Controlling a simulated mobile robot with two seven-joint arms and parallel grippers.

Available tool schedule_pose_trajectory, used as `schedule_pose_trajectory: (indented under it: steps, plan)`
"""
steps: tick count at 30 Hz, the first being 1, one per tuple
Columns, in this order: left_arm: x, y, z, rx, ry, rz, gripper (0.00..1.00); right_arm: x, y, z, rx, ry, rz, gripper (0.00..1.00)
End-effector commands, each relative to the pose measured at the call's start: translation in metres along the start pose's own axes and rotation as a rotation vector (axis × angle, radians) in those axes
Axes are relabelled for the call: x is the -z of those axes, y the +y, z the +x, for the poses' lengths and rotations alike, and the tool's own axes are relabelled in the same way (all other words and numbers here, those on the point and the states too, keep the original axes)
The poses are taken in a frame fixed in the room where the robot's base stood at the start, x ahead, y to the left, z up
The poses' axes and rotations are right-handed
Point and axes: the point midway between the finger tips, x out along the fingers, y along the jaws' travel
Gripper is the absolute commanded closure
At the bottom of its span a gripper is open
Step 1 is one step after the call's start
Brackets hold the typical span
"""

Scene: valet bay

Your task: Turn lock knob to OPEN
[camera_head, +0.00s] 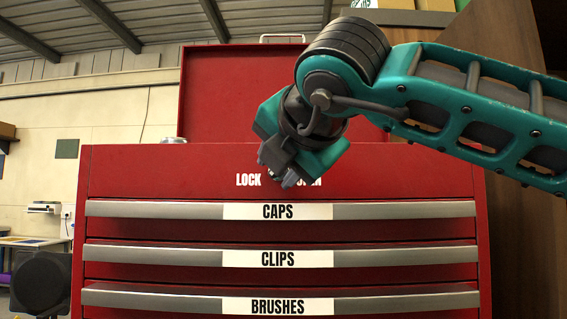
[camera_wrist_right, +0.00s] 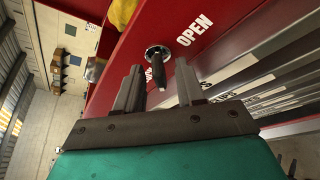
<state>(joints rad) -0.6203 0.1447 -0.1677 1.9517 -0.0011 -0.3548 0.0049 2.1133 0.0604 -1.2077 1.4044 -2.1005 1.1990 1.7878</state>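The lock knob (camera_wrist_right: 158,66) is a dark lever on a round silver base on the red cabinet's (camera_head: 130,165) top panel. The white OPEN label (camera_wrist_right: 194,31) lies to its right in the wrist view. In the head view the LOCK label (camera_head: 248,180) shows, and my gripper hides the knob and part of OPEN. My right gripper (camera_head: 280,172) reaches down from the upper right to the panel. In the wrist view its two fingers (camera_wrist_right: 158,72) stand apart, one on each side of the knob's lever, with gaps visible. My left gripper is not in view.
Below the panel are closed drawers with grey handles, labelled CAPS (camera_head: 278,212), CLIPS (camera_head: 278,258) and BRUSHES (camera_head: 278,306). The raised red lid (camera_head: 225,95) stands behind. A brown wooden panel (camera_head: 515,240) rises on the right. A yellow thing (camera_wrist_right: 122,12) lies near the knob in the wrist view.

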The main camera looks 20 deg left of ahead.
Motion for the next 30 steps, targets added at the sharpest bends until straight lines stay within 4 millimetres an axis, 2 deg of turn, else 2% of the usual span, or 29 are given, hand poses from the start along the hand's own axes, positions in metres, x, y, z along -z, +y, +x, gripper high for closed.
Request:
schedule_pose_trajectory:
  steps: [3,15,30]
  plan:
    - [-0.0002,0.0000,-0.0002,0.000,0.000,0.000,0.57,0.0002,0.0001,-0.0001,0.000,0.000,0.000,0.62]
    - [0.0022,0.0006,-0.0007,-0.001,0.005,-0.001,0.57,-0.0001,-0.0001,0.0000,0.000,0.001,0.000,1.00]
    - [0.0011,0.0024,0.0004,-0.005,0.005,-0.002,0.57,0.0007,0.0004,0.0002,0.024,0.002,-0.057,1.00]
